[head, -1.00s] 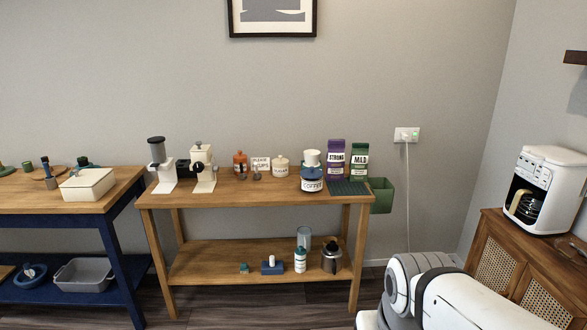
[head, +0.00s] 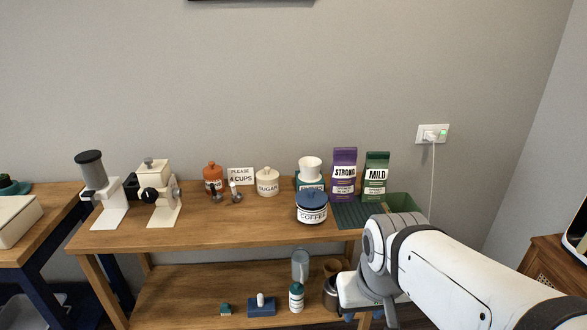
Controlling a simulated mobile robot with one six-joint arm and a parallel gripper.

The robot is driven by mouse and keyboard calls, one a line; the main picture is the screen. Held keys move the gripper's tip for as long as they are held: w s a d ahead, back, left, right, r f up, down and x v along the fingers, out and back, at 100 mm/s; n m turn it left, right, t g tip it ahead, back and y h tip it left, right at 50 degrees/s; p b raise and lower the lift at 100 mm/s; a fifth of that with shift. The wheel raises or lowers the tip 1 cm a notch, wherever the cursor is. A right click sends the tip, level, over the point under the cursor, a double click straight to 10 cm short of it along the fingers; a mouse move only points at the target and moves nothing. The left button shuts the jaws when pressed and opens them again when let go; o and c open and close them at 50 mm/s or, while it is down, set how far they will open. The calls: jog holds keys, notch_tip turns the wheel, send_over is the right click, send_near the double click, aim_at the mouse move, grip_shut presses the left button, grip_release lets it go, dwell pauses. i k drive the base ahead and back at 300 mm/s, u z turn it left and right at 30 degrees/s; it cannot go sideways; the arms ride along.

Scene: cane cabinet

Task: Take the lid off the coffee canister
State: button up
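The coffee canister (head: 311,213) is a white jar with a COFFEE label. It stands upright near the front edge of the wooden table, right of centre in the head view. Its dark blue lid (head: 312,198) sits on top of it. My white arm comes in from the lower right, in front of the table's right end. A part of my wrist shows low in front of the table, but my gripper's fingertips cannot be made out, so its state is unclear.
Behind the canister stand a white cup-like item (head: 310,168), a purple STRONG bag (head: 343,174) and a green MILD bag (head: 376,177). A sugar jar (head: 267,182) stands to the left. A dark green mat (head: 352,214) lies right of the canister. The table front left of it is clear.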

aim_at(311, 198)
jog(key=i, duration=1.3)
jog(key=u, duration=0.05)
